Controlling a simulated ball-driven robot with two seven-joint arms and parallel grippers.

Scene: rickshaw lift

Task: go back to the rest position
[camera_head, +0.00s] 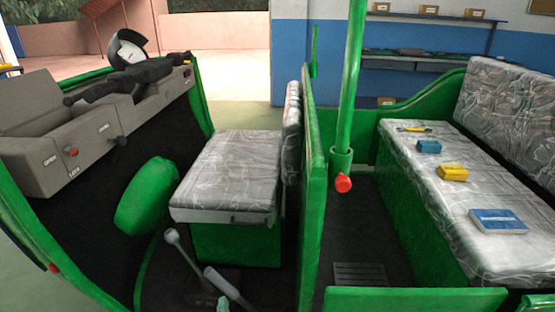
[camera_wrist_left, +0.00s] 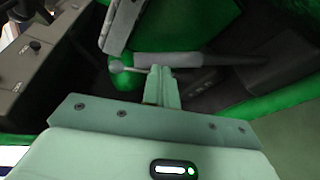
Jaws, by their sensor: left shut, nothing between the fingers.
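My left gripper (camera_head: 222,304) shows only as a small pale tip at the bottom edge of the head view, just below the grey lever grip (camera_head: 222,283). In the left wrist view the left gripper (camera_wrist_left: 159,75) is shut and empty, its fingers pointing down toward the driver's floor. The lever grip (camera_wrist_left: 170,60) and the round knob of a thin lever (camera_wrist_left: 115,66) appear near the fingertips in that view. I cannot tell whether the fingers touch either lever. My right gripper is in neither view.
The green rickshaw has a driver's seat (camera_head: 232,165), a dashboard (camera_head: 60,140) with handlebars (camera_head: 130,82), and a green post (camera_head: 350,85) with a red knob (camera_head: 343,183). The rear seat (camera_head: 450,205) holds several small boxes. A shelf (camera_head: 430,58) stands at the blue wall.

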